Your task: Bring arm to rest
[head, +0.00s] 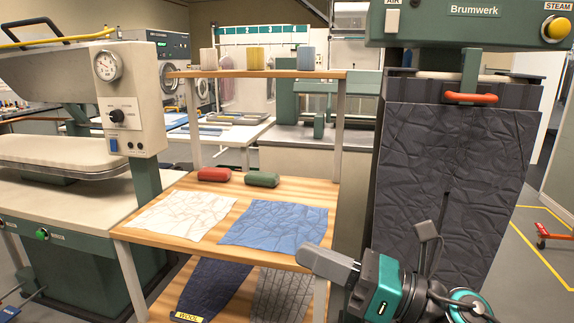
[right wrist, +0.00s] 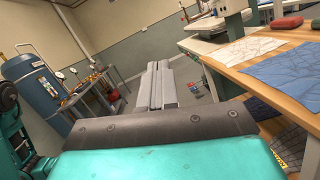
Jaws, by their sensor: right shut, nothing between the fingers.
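My right arm comes in at the bottom right of the head view. Its grey gripper (head: 306,256) points left, in front of the right front corner of the wooden shelf table (head: 180,232). In the right wrist view the two fingers (right wrist: 157,72) lie together with nothing between them. The gripper appears apart from the blue cloth (head: 275,225) lying on the shelf. My left gripper is in neither view.
A white cloth (head: 182,215), a red case (head: 214,175) and a green case (head: 262,179) lie on the shelf. Dark trousers (head: 450,150) hang close behind my right arm. A press (head: 75,150) stands left. A blue tank (right wrist: 35,85) shows in the wrist view.

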